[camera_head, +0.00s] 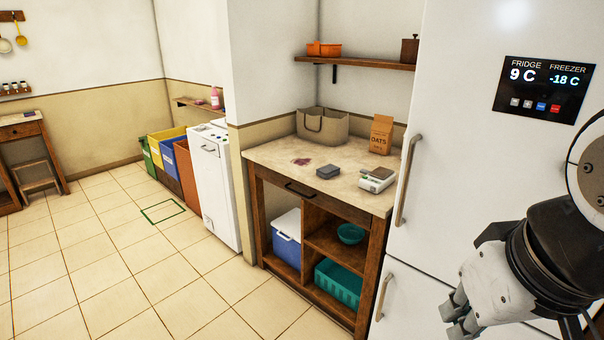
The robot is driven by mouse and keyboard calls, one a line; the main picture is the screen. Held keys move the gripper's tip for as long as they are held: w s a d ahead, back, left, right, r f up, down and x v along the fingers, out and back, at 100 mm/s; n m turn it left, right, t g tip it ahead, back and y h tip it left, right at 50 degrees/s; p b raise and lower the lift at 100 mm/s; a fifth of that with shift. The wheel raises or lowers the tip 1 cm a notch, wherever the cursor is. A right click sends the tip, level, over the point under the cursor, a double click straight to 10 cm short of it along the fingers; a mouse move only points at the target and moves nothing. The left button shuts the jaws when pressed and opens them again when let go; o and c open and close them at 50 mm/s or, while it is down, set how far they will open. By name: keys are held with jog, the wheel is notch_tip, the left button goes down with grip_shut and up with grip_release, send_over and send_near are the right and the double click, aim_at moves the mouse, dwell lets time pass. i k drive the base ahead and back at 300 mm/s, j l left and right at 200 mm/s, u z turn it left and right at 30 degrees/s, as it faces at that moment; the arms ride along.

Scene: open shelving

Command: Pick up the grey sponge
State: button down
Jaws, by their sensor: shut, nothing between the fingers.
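A small dark grey block, which looks like the grey sponge (328,172), lies flat on the pale countertop (270,157). It sits near the front edge, between a dark red stain (301,162) and a white kitchen scale (377,179). My gripper (455,315) is at the lower right, in front of the white fridge. It is shut and empty, well apart from the sponge and nearer to the camera.
A grey-beige bag (322,127) and an oats box (381,135) stand at the back of the counter. A wall shelf (365,62) hangs above. The fridge handle (408,180) sticks out right of the counter. The tiled floor (200,290) at left is clear.

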aim_at(326, 172)
jog(key=i+j+z, duration=0.4)
jog(key=i+j, duration=1.9)
jog(key=j, duration=0.15)
